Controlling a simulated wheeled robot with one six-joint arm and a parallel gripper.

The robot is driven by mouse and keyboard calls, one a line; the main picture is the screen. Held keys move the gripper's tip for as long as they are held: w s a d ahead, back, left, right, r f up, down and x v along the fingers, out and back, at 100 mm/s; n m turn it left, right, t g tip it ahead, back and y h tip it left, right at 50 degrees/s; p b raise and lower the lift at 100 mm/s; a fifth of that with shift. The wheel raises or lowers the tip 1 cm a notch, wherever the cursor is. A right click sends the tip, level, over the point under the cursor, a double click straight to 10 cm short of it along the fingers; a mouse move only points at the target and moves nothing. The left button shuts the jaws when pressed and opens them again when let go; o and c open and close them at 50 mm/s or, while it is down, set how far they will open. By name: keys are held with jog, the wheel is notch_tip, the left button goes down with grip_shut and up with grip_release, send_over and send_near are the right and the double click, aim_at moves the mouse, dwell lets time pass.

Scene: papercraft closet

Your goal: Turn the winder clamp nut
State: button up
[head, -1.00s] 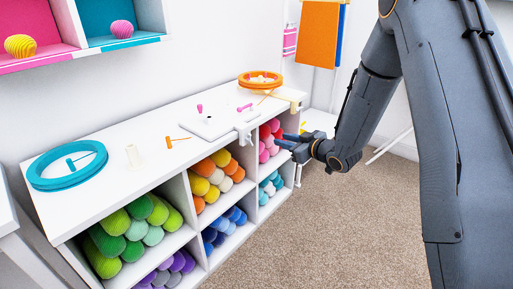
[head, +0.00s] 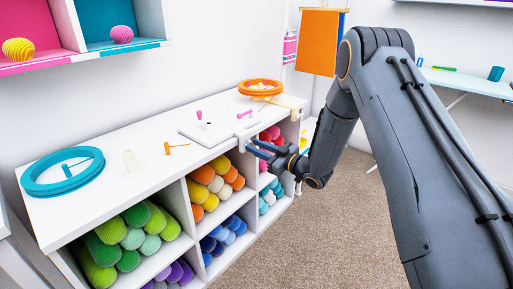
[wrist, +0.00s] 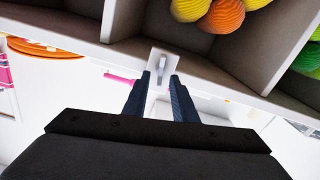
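The white winder clamp (head: 243,140) hangs over the front edge of the white cabinet top, below a flat white board (head: 212,128). In the wrist view the clamp plate (wrist: 153,55) shows with a small grey-white nut (wrist: 162,70) on its face. My gripper (head: 252,148) is just in front of the clamp. In the wrist view my gripper (wrist: 160,77) is open, its two dark fingers apart on either side of the nut's line. I cannot tell whether the fingertips reach past the nut or touch it. The fingers partly hide the clamp in the head view.
An orange ring winder (head: 260,87) stands at the back of the top, a teal ring (head: 62,172) at the near left. Small pegs and an orange handle (head: 176,147) lie between. Yarn fills the cubbies (head: 205,185) below. Carpet is free in front.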

jog(key=shift+w+a, duration=0.1)
jog(key=shift+a, duration=0.05)
grip_shut()
jog(key=shift+m, duration=0.4)
jog(key=m, duration=0.6)
jog(key=f+m+p, duration=0.1)
jog(key=m, duration=0.5)
jog(key=w+d+m, duration=0.1)
jog(key=m, duration=0.5)
jog(key=shift+f+m+p, duration=0.15)
jog(key=shift+m+p, duration=0.25)
jog(key=shift+m, duration=0.3)
